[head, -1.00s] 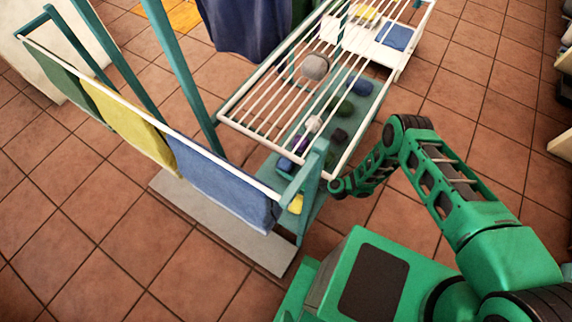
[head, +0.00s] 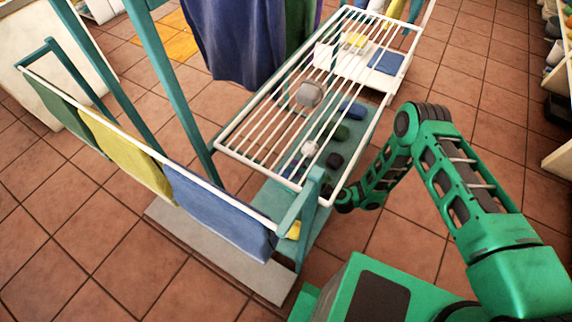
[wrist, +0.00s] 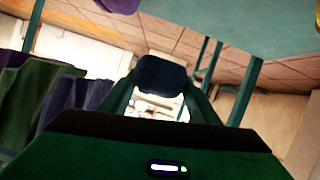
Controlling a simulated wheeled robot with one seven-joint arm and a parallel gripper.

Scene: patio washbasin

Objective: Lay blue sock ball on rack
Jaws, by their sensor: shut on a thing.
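In the wrist view, my gripper (wrist: 160,82) is shut on the dark blue sock ball (wrist: 160,74), which sits between its two fingertips. The rack (head: 279,77) is a flat white frame with long parallel bars, above a teal lower shelf (head: 362,140). A grey ball (head: 308,94) shows at the bars; I cannot tell if it rests on them.
A teal post (head: 306,197) stands at the near corner. Cloths hang at left, including a blue one (head: 215,212). Tiled floor is clear at right.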

